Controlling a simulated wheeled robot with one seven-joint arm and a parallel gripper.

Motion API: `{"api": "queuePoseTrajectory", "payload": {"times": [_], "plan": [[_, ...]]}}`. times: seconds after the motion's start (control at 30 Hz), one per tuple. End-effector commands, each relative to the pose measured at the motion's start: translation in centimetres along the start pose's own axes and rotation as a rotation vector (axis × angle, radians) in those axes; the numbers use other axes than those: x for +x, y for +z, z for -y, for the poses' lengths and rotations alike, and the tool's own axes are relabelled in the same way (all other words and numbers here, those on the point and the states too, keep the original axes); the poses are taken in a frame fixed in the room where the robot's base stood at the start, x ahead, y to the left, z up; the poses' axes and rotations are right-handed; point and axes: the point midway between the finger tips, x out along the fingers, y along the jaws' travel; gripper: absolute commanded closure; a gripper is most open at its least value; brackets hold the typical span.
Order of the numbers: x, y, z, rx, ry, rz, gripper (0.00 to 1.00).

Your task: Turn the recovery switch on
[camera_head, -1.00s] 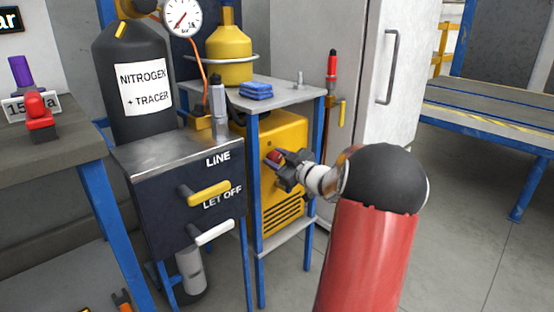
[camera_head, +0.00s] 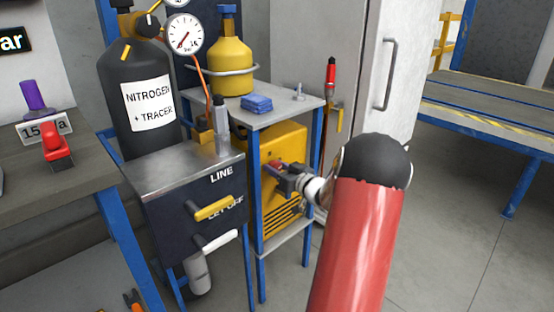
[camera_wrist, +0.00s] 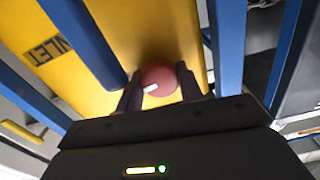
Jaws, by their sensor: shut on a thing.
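The recovery switch is a round red knob (camera_wrist: 160,76) with a white mark, on the face of a yellow machine (camera_head: 292,143). In the wrist view the mark points to the lower left. My gripper (camera_wrist: 158,84) has a dark finger on each side of the knob and is shut on it. In the head view my gripper (camera_head: 280,172) reaches the machine's front from the right and hides most of the red knob (camera_head: 275,164). The word INLET, partly cut off, shows on the yellow face in the wrist view.
Blue stand legs (camera_head: 257,215) frame the machine closely. A dark panel with yellow (camera_head: 220,207) and white (camera_head: 220,241) handles stands left. Floor at right is free.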

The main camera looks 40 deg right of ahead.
Motion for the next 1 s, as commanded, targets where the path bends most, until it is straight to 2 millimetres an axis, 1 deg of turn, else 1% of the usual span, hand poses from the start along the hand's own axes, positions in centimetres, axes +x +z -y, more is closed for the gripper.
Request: {"api": "queuePoseTrajectory", "payload": {"times": [0.03, 0.3, 0.83, 0.87, 1.0], "plan": [[0.0, -0.34, 0.05, 0.028, -0.001, 0.001, 0.86], [-0.01, -0.1, -0.02, 0.135, 0.0, 0.001, 0.86], [-0.02, 0.06, -0.06, 0.164, 0.0, 0.0, 0.86], [-0.02, 0.06, -0.06, 0.164, 0.0, 0.0, 0.62], [-0.02, 0.06, -0.06, 0.164, 0.0, 0.0, 0.43]]}}
